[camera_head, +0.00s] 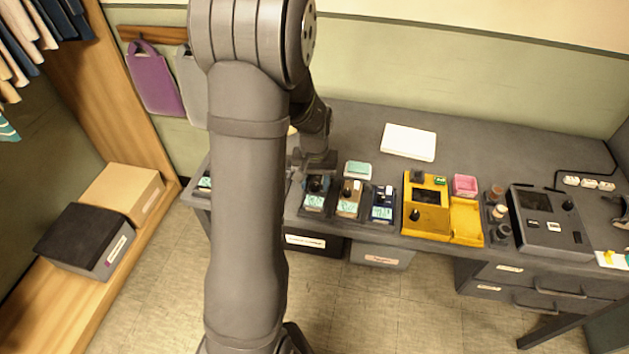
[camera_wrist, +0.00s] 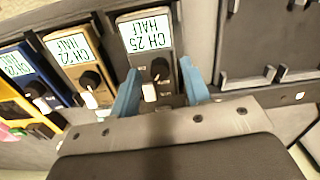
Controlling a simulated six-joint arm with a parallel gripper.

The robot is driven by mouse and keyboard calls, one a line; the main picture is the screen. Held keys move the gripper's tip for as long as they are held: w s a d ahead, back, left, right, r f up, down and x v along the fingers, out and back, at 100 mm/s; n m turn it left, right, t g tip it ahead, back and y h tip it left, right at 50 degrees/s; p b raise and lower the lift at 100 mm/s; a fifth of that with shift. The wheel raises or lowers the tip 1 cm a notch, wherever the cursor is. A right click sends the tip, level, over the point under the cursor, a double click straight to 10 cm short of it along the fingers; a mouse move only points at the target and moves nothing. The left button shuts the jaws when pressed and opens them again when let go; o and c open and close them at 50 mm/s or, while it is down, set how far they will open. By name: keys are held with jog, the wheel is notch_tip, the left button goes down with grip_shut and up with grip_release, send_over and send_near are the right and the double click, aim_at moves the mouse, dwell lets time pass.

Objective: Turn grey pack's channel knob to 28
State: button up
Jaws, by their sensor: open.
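My gripper (camera_wrist: 160,83) is open, with one blue finger on each side of the knob and nothing held. I cannot tell how far above the knob the fingertips are. In the head view the grey pack (camera_head: 316,194) stands at the left of a row on the desk, and my gripper (camera_head: 316,163) is over its far end.
A tan pack (camera_head: 349,197) and a blue pack (camera_head: 382,205) stand close to the right of the grey one. Further right are a yellow case (camera_head: 428,219), a pink box (camera_head: 464,185) and a dark console (camera_head: 549,222). A white pad (camera_head: 408,142) lies behind on clear desk.

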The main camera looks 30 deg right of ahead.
grip_shut()
jog(key=shift+m, duration=3.8)
grip_release()
